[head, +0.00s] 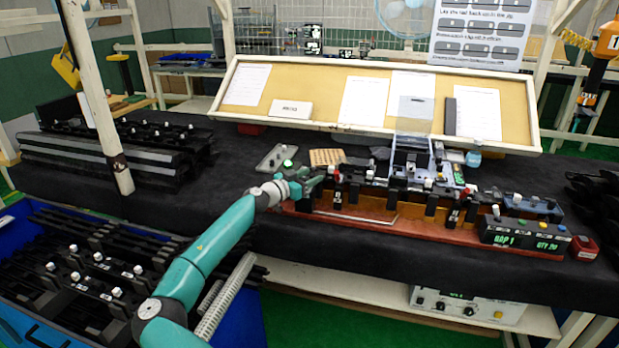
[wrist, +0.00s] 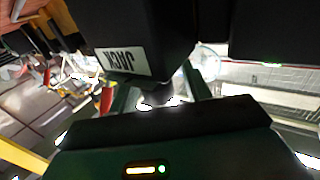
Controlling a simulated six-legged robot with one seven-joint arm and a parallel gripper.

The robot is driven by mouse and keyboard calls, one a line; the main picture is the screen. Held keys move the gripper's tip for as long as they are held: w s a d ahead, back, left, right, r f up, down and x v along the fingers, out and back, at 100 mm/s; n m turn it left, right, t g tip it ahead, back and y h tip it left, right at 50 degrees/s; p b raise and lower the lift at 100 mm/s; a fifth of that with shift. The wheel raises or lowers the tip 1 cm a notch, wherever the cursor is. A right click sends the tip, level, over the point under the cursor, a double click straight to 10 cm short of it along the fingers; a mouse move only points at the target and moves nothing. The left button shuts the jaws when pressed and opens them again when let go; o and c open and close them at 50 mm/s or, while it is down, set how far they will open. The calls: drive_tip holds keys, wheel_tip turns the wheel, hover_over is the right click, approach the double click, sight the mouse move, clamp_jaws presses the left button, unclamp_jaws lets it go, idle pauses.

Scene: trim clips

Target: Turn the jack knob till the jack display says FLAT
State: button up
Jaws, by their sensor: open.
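My teal arm reaches from the lower left to the left end of the long rail fixture (head: 385,220) on the bench. My gripper (head: 318,176) is there, small and partly hidden among dark parts in the head view. In the wrist view my gripper (wrist: 158,95) has its two green fingers apart. I cannot make out the jack knob or whether the fingers touch anything. No display reading FLAT is legible.
A black box (head: 525,238) with green text reading QTY stands at the fixture's right end, beside a red box (head: 584,248). A tilted board (head: 300,85) with papers stands behind. A blue bin (head: 40,330) of dark rails is at the lower left. Dark rails (head: 110,150) lie on the left bench.

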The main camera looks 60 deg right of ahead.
drive_tip(key=shift+d, duration=0.1)
drive_tip(key=shift+s, duration=0.1)
drive_tip(key=c, duration=1)
drive_tip(key=shift+n+t, duration=0.3)
drive_tip(key=shift+t, duration=0.1)
drive_tip(key=n+t, duration=0.1)
drive_tip(key=t, duration=0.1)
drive_tip(key=n+t+h, duration=0.1)
drive_tip(key=n+t, duration=0.1)
drive_tip(key=t, duration=0.1)
drive_tip(key=w+n+t, duration=0.1)
drive_tip(key=n+t, duration=0.1)
drive_tip(key=t, duration=0.1)
drive_tip(key=shift+w+r+n+t, duration=0.1)
drive_tip(key=shift+n+t, duration=0.9)
drive_tip(key=shift+t, duration=0.6)
drive_tip(key=shift+w+n+t+y, duration=0.15)
drive_tip(key=shift+n+t+y, duration=0.15)
drive_tip(key=shift+n+t, duration=0.25)
drive_tip(key=shift+w+t, duration=0.1)
drive_tip(key=shift+t, duration=0.25)
